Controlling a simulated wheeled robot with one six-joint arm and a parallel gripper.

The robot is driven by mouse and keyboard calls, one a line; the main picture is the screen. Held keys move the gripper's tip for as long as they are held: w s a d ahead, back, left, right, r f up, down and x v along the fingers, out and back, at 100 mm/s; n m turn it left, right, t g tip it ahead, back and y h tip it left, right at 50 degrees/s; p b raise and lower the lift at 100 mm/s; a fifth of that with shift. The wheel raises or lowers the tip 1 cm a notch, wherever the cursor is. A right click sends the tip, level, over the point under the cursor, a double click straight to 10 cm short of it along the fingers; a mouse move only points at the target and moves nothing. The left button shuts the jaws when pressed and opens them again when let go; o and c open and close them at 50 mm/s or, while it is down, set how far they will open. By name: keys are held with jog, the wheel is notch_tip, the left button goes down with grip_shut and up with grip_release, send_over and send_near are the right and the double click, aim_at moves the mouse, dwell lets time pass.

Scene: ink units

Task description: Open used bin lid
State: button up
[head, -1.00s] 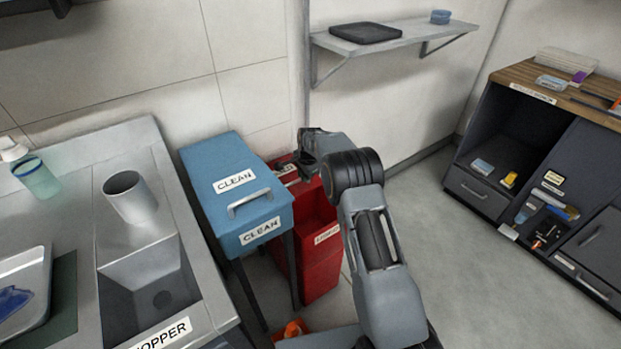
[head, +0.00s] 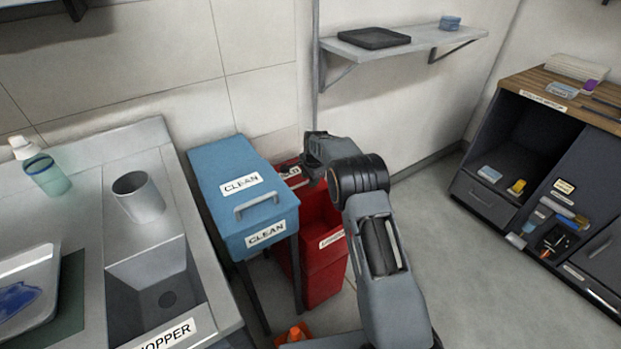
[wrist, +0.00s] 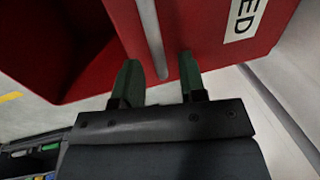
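The red used bin (head: 322,275) stands behind and right of the blue clean bin. Its front opening shows as a dark red hollow, and its lid (head: 289,166) stands raised at the back, partly hidden by my arm. In the wrist view the red lid (wrist: 205,30) carries a label ending in "ED" and a grey bar handle (wrist: 150,35). My gripper (head: 316,150) is at the raised lid. In the wrist view my gripper (wrist: 158,66) has its fingers apart, with the handle bar between them and visible gaps; contact cannot be told.
The blue clean bin (head: 232,180) stands close on the left with its lid down. A steel counter with a hopper (head: 150,290) is further left. An orange object (head: 295,334) lies on the floor in front. A shelf (head: 400,42) is on the wall; floor at right is clear.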

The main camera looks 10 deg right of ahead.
notch_tip(320, 180, up, 14)
jog(key=s+d+p, duration=0.1)
jog(key=s+p, duration=0.1)
jog(key=shift+s+f, duration=0.2)
jog(key=shift+f, duration=0.05)
dwell(0.4)
jog(key=s+f+n+g+p, duration=0.1)
jog(key=s+f+n, duration=0.1)
jog(key=s+n, duration=0.45)
jog(key=s+d+r+n+t+p, duration=0.2)
jog(key=s+r+n+p, duration=0.5)
jog(key=s+r+p, duration=0.7)
jog(key=s+r, duration=1)
jog(key=s, duration=0.5)
jog(key=shift+s+d+r+t+h, duration=0.15)
jog(key=shift+t+h, duration=0.15)
jog(key=shift+h, duration=0.1)
